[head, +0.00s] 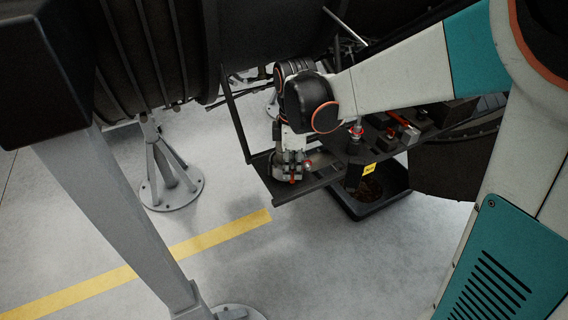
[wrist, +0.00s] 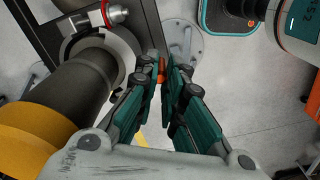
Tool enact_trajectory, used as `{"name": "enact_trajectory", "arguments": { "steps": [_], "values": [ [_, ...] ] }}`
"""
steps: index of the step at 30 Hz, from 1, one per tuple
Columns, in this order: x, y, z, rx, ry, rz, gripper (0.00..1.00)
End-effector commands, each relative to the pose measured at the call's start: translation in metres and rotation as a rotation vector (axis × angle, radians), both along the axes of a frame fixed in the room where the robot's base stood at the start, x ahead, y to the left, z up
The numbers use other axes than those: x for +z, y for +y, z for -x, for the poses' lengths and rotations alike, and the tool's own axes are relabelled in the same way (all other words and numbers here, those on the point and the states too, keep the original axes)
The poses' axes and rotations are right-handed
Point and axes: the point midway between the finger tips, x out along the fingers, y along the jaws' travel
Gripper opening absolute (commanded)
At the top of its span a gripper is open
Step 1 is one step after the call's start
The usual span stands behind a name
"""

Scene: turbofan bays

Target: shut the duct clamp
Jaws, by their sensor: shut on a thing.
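My gripper (wrist: 163,62) has its two fingertips close together on a small orange-red piece (wrist: 162,72) in the middle of the wrist view. This piece looks like a handle, but the fingers hide most of it. A dark duct (wrist: 78,88) with an orange-yellow band (wrist: 30,132) lies just left of the fingers. A pale ring (wrist: 122,42) surrounds its far end; I cannot tell whether it is the clamp or how far it is closed. In the head view my gripper (head: 291,172) points down at a dark shelf, with red spots at its tips.
A red-and-silver fitting (wrist: 117,13) sits above the duct in the wrist view. A grey stand (head: 172,190) and large dark engine casing are to the left.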

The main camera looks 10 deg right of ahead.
Motion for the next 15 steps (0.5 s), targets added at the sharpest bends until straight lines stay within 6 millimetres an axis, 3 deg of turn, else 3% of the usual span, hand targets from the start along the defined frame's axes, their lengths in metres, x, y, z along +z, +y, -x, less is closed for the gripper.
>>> {"name": "enact_trajectory", "arguments": {
  "steps": [15],
  "values": [
    [0.0003,-0.0072,-0.0067,0.119,-0.001,0.0,0.0]
  ]
}}
